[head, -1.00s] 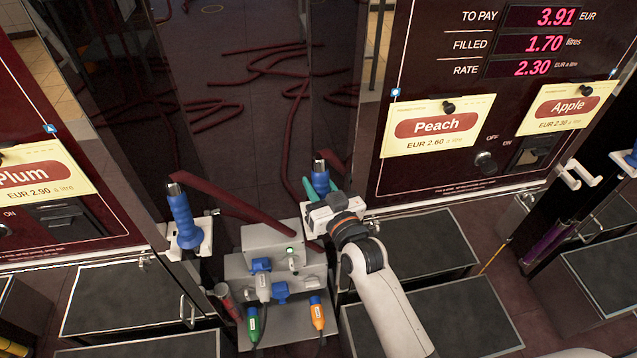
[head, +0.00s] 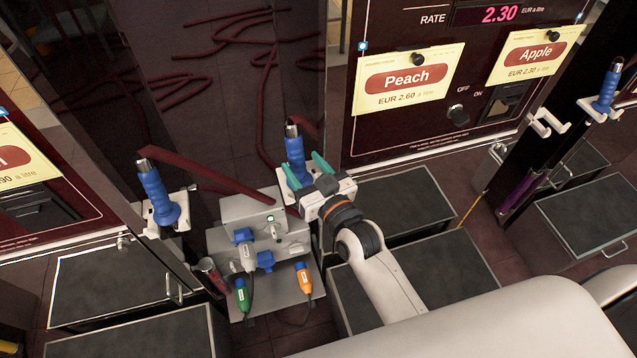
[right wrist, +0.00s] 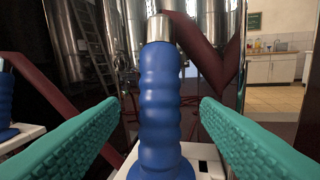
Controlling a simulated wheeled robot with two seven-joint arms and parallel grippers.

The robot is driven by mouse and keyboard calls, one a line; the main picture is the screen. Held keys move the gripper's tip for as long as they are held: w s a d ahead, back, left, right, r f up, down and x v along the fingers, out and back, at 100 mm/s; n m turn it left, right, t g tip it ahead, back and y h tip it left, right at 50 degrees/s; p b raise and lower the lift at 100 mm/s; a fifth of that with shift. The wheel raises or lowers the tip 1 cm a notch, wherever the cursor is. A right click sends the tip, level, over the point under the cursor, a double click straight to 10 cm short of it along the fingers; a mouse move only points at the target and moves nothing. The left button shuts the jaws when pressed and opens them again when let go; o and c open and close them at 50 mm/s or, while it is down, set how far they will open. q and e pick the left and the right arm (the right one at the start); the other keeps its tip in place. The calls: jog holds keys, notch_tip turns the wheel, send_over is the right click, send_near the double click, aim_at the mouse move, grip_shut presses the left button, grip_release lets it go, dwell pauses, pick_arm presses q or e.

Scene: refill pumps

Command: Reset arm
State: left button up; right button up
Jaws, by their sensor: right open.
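My right gripper (head: 307,172) is open, with its teal fingers on either side of a blue nozzle handle (head: 294,150). In the right wrist view, the blue ribbed handle (right wrist: 160,105) with a metal tip stands upright between the two fingers, with a gap on each side. It rests in a white holder (right wrist: 203,160). A second blue nozzle (head: 158,195) stands in its holder to the left. A third blue nozzle (head: 606,92) stands at the far right. My left gripper is not in view.
A grey box (head: 250,212) with green, white and orange connectors (head: 304,280) stands left of my right arm. Dark-red hoses (head: 215,172) run behind. The Peach panel (head: 408,80) is behind and right of the gripper. Dark-topped platforms (head: 410,200) line the floor.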

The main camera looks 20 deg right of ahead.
jog(key=v, duration=0.6)
jog(key=shift+s, duration=0.4)
